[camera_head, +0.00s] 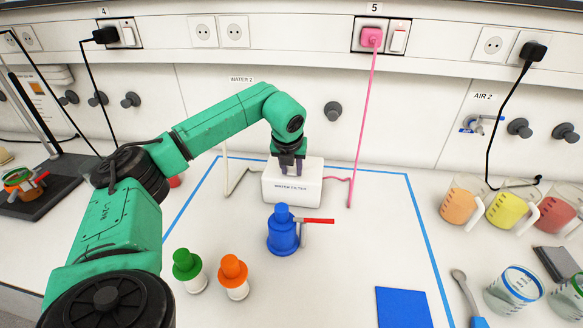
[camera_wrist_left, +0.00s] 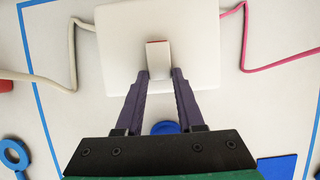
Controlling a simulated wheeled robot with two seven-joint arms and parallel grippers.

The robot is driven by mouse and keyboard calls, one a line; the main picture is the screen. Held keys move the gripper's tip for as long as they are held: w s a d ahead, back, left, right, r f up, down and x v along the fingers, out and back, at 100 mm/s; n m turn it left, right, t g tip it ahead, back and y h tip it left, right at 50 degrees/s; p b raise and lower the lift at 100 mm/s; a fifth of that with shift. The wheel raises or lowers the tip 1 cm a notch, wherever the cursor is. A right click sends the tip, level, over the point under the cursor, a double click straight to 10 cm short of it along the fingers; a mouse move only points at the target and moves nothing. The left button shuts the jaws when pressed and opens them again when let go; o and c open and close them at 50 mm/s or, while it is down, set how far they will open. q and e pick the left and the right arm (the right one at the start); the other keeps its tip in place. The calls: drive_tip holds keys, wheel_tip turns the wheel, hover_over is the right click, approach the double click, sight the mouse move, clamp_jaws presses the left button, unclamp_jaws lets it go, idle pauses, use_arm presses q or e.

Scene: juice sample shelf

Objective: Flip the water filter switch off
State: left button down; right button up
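The white water filter box (camera_head: 292,187) stands on the table below the WATER 2 label, its name printed on the front. In the left wrist view, a small pale switch with a red edge (camera_wrist_left: 158,60) stands up on top of the filter (camera_wrist_left: 115,40). My left gripper (camera_head: 292,170) points down over the filter. In the left wrist view, its two dark purple fingers (camera_wrist_left: 159,75) are apart, one on each side of the switch's near end. I cannot tell whether they touch it. My right gripper is not in view.
A blue bottle with a red handle (camera_head: 281,236) stands in front of the filter. Green-capped (camera_head: 187,265) and orange-capped (camera_head: 233,272) bottles stand nearer. A pink cord (camera_head: 362,120) runs up to a pink plug (camera_head: 371,37). Juice beakers (camera_head: 462,203) stand at right.

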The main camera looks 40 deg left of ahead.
use_arm(q)
drive_tip(key=shift+w+a+r+g+h+p, duration=0.15)
drive_tip(key=shift+r+g+h+p, duration=0.35)
drive_tip(key=shift+p, duration=0.95)
drive_tip(key=shift+w+a+r+g+h+p, duration=0.1)
drive_tip(key=shift+w+r+g+h+p, duration=0.35)
drive_tip(key=shift+p, duration=1)
drive_tip(key=shift+s+f+g, duration=0.15)
drive_tip(key=shift+f+g, duration=0.15)
drive_tip(key=shift+g, duration=0.15)
drive_tip(key=shift+f, duration=0.2)
drive_tip(key=c, duration=0.5)
unclamp_jaws()
drive_tip(key=shift+s, duration=0.1)
